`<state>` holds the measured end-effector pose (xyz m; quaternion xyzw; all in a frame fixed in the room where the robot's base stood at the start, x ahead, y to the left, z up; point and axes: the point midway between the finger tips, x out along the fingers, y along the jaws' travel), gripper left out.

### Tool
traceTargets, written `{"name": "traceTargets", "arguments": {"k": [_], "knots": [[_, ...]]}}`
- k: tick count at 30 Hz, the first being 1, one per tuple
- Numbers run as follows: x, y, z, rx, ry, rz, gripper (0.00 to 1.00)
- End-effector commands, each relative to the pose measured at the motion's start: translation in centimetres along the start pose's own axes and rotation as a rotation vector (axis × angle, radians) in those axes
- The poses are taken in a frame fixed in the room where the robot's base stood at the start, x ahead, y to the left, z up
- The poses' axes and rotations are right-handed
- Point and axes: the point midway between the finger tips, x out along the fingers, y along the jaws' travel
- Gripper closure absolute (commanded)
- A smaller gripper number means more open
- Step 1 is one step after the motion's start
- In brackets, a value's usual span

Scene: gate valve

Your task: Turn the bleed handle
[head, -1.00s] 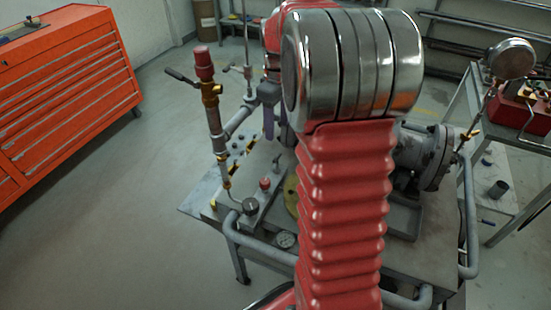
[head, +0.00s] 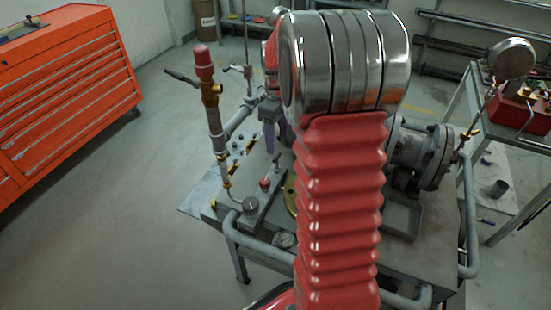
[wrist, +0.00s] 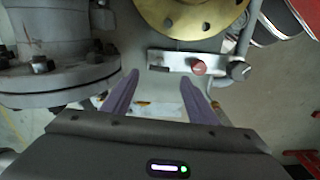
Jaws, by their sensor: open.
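In the head view, a small grey T-shaped handle (head: 237,68) sits on top of an upright pipe fitting behind the bench's left part. A dark lever (head: 181,77) sticks out left from a brass valve with a red cap (head: 204,62). I cannot tell which of these is the bleed handle. My gripper (head: 271,147) hangs over the bench, right of and nearer than the T-handle, and is partly hidden by my arm. In the wrist view my gripper (wrist: 163,74) has its two purple fingers apart, with nothing between them. Neither handle shows clearly there.
In the wrist view, a grey bolted flange (wrist: 60,75) is at left, a brass disc (wrist: 190,12) at top, and a small plate with a red knob (wrist: 199,67) just beyond the fingers. The bench (head: 335,275) has a front rail. Open floor lies left, before an orange cabinet (head: 70,90).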

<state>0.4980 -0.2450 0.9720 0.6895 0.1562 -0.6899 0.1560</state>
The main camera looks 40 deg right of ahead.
Motion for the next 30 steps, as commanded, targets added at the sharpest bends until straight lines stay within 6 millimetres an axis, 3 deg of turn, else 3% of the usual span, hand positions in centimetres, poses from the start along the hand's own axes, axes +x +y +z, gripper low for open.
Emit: {"name": "traceTargets", "arguments": {"k": [15, 21, 30], "knots": [[7.7, 0.0, 0.0, 0.0, -0.001, -0.001, 0.47], [8.8, 0.0, 0.0, 0.0, 0.0, 0.0, 0.47], [8.8, 0.0, 0.0, 0.0, 0.0, 0.0, 0.5]]}}
